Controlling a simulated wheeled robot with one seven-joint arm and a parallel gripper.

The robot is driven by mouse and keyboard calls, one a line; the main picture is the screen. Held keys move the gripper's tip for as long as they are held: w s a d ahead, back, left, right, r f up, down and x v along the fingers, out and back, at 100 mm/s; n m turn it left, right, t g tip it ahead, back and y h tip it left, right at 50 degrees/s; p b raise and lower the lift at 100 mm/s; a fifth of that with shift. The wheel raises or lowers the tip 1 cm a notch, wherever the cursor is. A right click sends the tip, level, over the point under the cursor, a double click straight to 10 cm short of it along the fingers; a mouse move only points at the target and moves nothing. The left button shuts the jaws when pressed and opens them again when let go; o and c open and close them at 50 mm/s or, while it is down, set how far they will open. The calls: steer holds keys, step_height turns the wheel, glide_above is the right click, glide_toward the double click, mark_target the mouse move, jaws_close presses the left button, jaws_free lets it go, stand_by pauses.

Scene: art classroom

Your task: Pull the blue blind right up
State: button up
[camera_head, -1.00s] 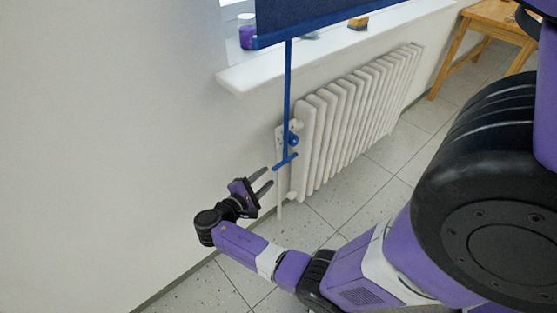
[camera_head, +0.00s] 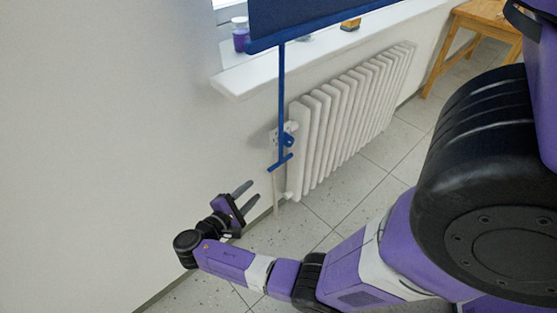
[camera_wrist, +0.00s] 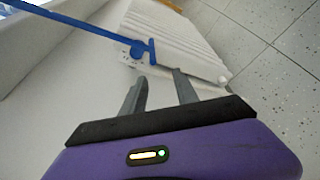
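The blue blind (camera_head: 305,18) hangs at the window, its lower edge just above the sill. A blue pull rod (camera_head: 282,100) hangs from that edge, with a crossbar handle (camera_head: 280,162) at its lower end. The crossbar also shows in the wrist view (camera_wrist: 152,51), beyond the fingertips. My gripper (camera_head: 248,194) is open and empty, below and left of the crossbar in the head view and apart from it. Both fingers of my gripper (camera_wrist: 160,85) show in the wrist view with nothing between them.
A white radiator (camera_head: 350,120) stands on the wall right of the rod. A round blue part (camera_head: 288,140) shows beside the rod. Jars (camera_head: 240,35) stand on the white sill (camera_head: 235,86). A wooden table (camera_head: 485,20) is at the upper right. Tiled floor (camera_head: 345,205) is clear.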

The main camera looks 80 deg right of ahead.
steer(key=shift+w+a+r, duration=0.1)
steer(key=shift+a, duration=0.35)
stand_by(0.4)
steer(key=v, duration=0.7)
steer(key=shift+a, duration=0.4)
steer(key=shift+w, duration=0.1)
